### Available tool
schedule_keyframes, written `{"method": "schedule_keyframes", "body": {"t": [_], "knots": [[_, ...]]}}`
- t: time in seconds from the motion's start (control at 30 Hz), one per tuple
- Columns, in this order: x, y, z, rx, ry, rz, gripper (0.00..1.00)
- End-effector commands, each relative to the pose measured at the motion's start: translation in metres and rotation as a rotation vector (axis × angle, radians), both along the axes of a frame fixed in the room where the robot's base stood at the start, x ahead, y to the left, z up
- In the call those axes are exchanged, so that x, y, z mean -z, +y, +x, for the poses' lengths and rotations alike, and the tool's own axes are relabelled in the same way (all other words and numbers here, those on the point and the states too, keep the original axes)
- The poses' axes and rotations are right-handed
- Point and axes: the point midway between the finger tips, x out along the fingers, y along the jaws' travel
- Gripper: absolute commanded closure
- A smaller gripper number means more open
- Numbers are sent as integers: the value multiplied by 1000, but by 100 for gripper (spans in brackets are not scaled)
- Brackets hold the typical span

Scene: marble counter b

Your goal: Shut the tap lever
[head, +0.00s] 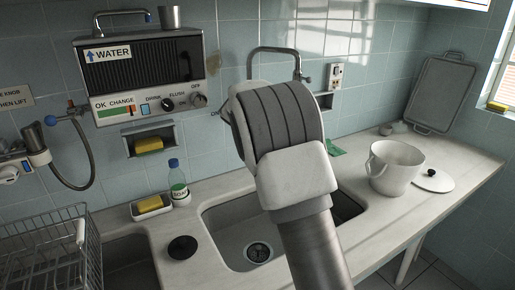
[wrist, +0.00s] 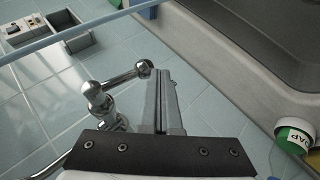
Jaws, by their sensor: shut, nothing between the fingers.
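The chrome tap (head: 275,49) is on the tiled wall behind the sink, its curved pipe partly hidden by my arm in the head view. In the wrist view, a short chrome lever (wrist: 120,79) with a round knob at its end sticks out from the tap body toward my fingers. My gripper (wrist: 163,74) is shut and empty, with the fingertips right beside the knob. I cannot tell whether they touch. In the head view my own arm hides the fingers.
The sink (head: 230,229) lies below my arm. A soap bottle (head: 178,182) and a sponge dish (head: 152,207) stand to its left. A white pot (head: 396,169) and lid (head: 433,181) are on the right counter. A water heater (head: 142,75) hangs at upper left.

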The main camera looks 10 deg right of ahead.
Motion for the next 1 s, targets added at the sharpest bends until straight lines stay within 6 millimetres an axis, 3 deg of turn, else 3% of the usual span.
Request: {"method": "schedule_keyframes", "body": {"t": [1.0], "knots": [[7,-10,3,0,-13,-40,100]]}}
